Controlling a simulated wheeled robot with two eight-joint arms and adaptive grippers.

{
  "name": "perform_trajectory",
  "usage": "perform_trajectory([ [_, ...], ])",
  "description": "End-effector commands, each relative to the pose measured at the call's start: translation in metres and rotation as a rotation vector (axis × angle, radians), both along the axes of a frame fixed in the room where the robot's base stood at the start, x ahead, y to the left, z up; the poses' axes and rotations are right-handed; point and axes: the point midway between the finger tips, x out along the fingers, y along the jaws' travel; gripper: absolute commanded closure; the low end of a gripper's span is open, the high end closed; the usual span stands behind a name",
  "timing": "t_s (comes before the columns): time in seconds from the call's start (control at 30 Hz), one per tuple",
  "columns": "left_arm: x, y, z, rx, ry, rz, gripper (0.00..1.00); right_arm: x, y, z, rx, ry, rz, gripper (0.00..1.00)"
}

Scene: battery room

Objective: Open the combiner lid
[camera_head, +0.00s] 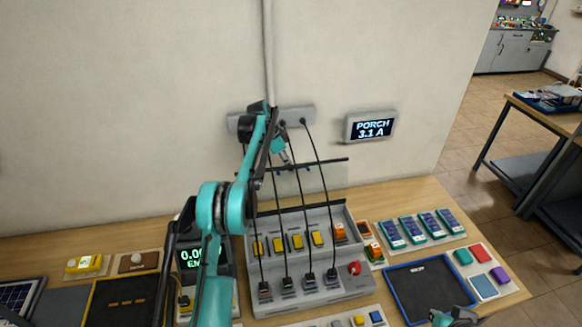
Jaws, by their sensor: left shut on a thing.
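The combiner box (347,284) is a grey sloped unit on the bench with a row of yellow switches. Its clear lid (335,180), with a dark bar along its upper edge, stands raised from the box's back edge, in front of the wall. My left gripper (287,160) reaches over the box and is shut at the lid's upper edge. My own arm and the thin cables partly hide the contact. My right gripper (455,317) shows only partly at the bottom right, apart from the box; its jaws are unclear.
Black cables hang from a grey wall strip (310,113) to the box's front. A red knob (354,268) is on the box. A meter (190,257) stands left, partly behind my arm. A blue-edged tray (425,281) and several blue modules (420,229) lie right.

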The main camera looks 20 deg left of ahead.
Motion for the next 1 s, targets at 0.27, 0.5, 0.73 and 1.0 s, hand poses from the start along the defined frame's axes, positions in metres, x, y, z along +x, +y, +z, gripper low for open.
perform_trajectory([
  [0.27, 0.0059, 0.0042, -0.0047, 0.002, 0.002, 0.000, 1.00, 0.0000, 0.0000, 0.0029, 0.000, 0.000, 0.000, 1.00],
  [0.5, 0.0065, 0.0042, -0.0044, 0.002, -0.001, 0.001, 1.00, 0.0000, 0.0000, 0.0029, 0.000, 0.000, 0.000, 1.00],
  [0.73, 0.0066, 0.0039, -0.0041, 0.001, -0.002, 0.001, 0.68, 0.0000, 0.0000, 0.0029, 0.000, 0.000, 0.000, 1.00],
  [1.0, 0.0062, 0.0035, -0.0028, 0.000, 0.000, 0.000, 0.68, -0.0001, 0.0000, 0.0032, 0.000, 0.000, 0.000, 1.00],
])
